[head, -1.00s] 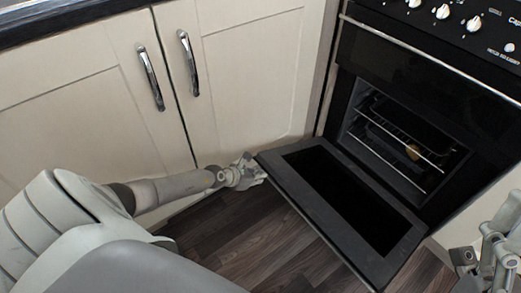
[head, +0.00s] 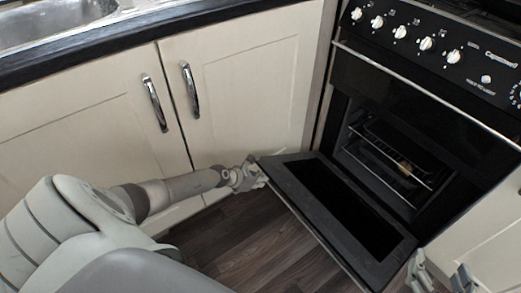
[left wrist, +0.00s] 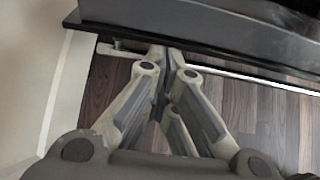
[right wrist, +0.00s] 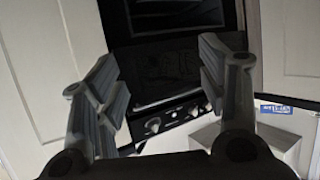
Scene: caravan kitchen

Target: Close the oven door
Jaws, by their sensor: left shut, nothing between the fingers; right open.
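The oven door (head: 301,166) hangs open, lowered in front of the black oven (head: 345,112), with its dark glass panel facing up. The oven cavity (head: 398,165) shows wire racks and a small light brown item inside. My left gripper (head: 258,172) is shut and empty at the door's outer left corner. In the left wrist view its fingertips (left wrist: 165,58) overlap the edge of the door (left wrist: 215,42); I cannot tell whether they touch it. My right gripper (head: 440,277) is open at the lower right, near the door's right end. In the right wrist view its fingers (right wrist: 165,85) are spread apart.
Cream cupboards (head: 245,85) with metal handles stand left of the oven, under a dark worktop (head: 130,35) with a sink (head: 60,18). Control knobs (head: 400,32) line the oven's top front. Dark wooden floor (head: 245,240) lies below the door.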

